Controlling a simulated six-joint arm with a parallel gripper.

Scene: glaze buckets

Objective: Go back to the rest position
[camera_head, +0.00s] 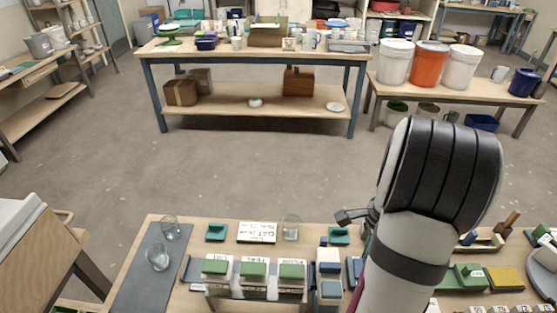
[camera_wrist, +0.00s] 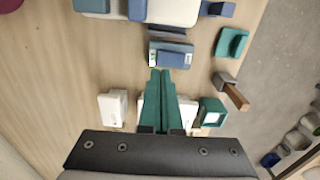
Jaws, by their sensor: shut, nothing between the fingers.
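My gripper (camera_wrist: 160,72) shows in the wrist view as two green fingers lying close together, shut with nothing between them. It points over the workbench (camera_wrist: 60,80), toward a blue-grey block (camera_wrist: 172,55) just beyond the fingertips. I cannot tell whether the fingertips touch it. In the head view my arm rises at the right of the near workbench (camera_head: 150,235) and hides part of it. The fingers cannot be made out clearly there.
White blocks with green tops (camera_head: 252,270) stand in a row on the near bench, with drinking glasses (camera_head: 158,257) at the left. Small teal pieces (camera_wrist: 232,43) lie around. Open floor (camera_head: 270,165) separates this bench from the far table (camera_head: 190,56). Buckets (camera_head: 430,64) stand back right.

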